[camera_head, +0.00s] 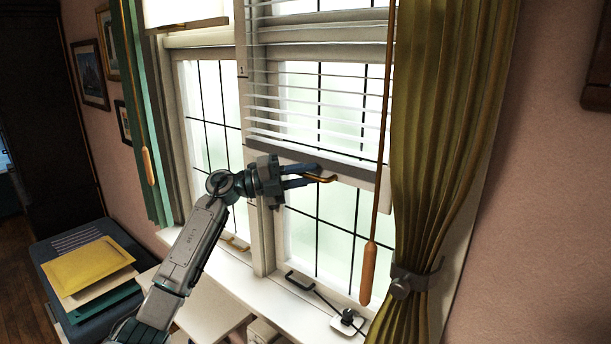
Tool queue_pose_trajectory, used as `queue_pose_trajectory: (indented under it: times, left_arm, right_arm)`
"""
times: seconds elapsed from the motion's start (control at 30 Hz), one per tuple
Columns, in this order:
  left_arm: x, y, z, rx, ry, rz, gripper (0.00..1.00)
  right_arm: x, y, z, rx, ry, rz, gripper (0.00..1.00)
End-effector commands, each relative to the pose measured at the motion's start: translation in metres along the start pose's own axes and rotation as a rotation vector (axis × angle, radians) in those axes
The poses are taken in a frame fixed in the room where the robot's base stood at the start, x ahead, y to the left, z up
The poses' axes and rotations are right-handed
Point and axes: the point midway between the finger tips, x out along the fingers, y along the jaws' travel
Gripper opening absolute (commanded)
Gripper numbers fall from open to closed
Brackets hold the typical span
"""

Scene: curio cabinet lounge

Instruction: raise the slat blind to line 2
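The white slat blind (315,103) hangs over the upper part of the right window. Its bottom rail (352,172) carries a small brass handle (329,180). My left gripper (309,176) is at this handle, with its two fingers apart, one above and one below the handle's left part. I see a gap between the fingers and cannot make out firm contact. A small label with "1" (241,72) is on the window frame left of the blind. No label for line 2 shows. My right gripper is not in view.
An orange-handled cord (368,272) hangs just right of the blind, before the olive curtain (440,150). The sill (270,298) holds a small white item with a dark knob (347,318). Folders (90,268) lie on a dark box at left.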

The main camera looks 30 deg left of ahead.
Motion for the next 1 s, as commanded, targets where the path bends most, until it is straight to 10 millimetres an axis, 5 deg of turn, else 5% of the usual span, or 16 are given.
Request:
queue_pose_trajectory:
  times: [0.27,0.7,1.0]
  left_arm:
    - [-0.010,0.003,0.000,0.001,-0.002,0.003,0.21]
    - [-0.086,0.005,0.000,0.003,-0.002,0.004,0.21]
    - [-0.107,0.001,0.000,0.000,0.000,0.001,0.21]
  right_arm:
    - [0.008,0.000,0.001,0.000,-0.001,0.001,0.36]
    - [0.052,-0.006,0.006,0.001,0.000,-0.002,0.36]
    - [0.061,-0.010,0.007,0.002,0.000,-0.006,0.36]
